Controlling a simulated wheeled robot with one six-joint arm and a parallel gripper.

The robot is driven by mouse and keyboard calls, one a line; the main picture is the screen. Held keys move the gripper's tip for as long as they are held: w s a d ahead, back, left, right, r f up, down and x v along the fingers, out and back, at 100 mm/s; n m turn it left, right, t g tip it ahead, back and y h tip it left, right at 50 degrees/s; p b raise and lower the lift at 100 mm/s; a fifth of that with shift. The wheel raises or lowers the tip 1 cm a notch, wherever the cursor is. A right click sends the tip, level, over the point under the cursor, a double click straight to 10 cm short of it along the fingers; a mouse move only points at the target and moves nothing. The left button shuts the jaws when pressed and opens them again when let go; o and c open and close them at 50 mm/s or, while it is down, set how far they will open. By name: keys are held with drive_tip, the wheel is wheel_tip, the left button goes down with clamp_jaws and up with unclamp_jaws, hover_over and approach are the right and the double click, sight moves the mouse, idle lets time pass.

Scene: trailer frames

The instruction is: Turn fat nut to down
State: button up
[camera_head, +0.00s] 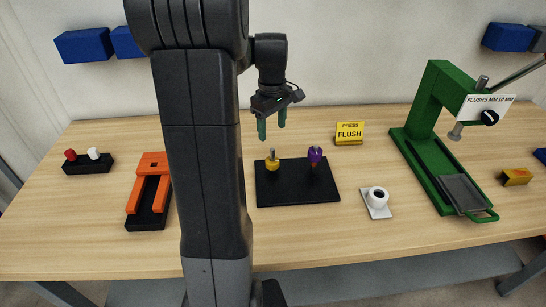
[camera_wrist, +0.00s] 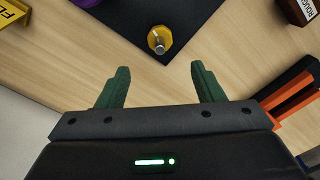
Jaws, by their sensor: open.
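A yellow nut-like piece (camera_head: 272,166) with a grey metal pin stands on a black plate (camera_head: 290,196) in the middle of the table. I cannot tell by name which one is the fat nut. My gripper (camera_head: 272,127) hangs above the yellow piece, open and empty, with green fingers pointing down. In the wrist view the yellow piece (camera_wrist: 158,40) lies ahead of my open fingers (camera_wrist: 160,70), roughly centred between them and apart from both. The purple piece (camera_wrist: 86,2) is cut off at the top edge.
A yellow FLUSH block (camera_head: 349,134) stands behind the plate. An orange-and-black fixture (camera_head: 148,190) and a black holder (camera_head: 88,166) are to the left. Bare table lies in front.

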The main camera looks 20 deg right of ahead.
sight(272, 160)
wheel_tip(272, 160, down, 12)
drive_tip(key=shift+r+p, duration=0.1)
drive_tip(key=shift+p, duration=0.45)
drive_tip(key=c, duration=1)
